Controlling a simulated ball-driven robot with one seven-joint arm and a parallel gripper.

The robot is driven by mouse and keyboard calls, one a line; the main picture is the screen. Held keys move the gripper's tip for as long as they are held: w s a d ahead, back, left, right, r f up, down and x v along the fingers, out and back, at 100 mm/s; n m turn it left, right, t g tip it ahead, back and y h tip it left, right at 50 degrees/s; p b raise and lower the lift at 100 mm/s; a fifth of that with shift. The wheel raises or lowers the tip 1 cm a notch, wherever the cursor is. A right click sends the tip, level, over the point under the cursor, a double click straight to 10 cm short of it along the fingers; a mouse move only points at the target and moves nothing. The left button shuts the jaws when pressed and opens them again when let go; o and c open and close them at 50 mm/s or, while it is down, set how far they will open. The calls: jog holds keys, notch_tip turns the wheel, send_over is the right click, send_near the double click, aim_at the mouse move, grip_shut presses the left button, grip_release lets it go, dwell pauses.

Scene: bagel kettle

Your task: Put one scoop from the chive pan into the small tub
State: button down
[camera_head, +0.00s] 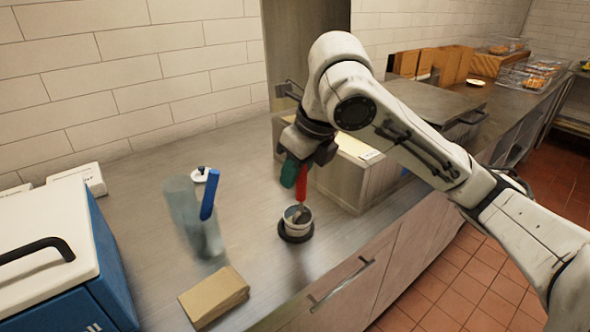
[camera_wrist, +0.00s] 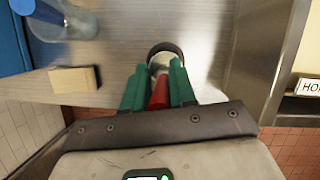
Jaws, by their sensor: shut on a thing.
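My gripper (camera_head: 297,178) has teal fingers and is shut on the red handle (camera_head: 302,188) of a scoop, which points down. The red handle (camera_wrist: 159,92) also shows between the fingers in the wrist view. The scoop's grey lower end reaches into the mouth of a small round tub (camera_head: 298,224), which stands on a dark round base (camera_head: 295,238) near the counter's front edge. The tub's rim (camera_wrist: 166,47) lies just beyond the fingertips in the wrist view. I cannot tell what the scoop or tub holds. I cannot make out the chive pan in either view.
Left of the tub stand clear containers (camera_head: 184,205) and a blue handle (camera_head: 210,195). A brown block (camera_head: 214,296) lies at the front edge. A blue cooler (camera_head: 115,270) with a white lid fills the left. A wooden-sided box (camera_head: 345,185) stands close right of the tub.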

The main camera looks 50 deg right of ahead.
jog(key=shift+w+d, duration=0.15)
jog(key=shift+w, duration=0.4)
dwell(0.8)
jog(key=shift+r, duration=0.15)
notch_tip(320, 180, up, 9)
jog(key=p, duration=0.6)
jog(key=shift+p, duration=0.35)
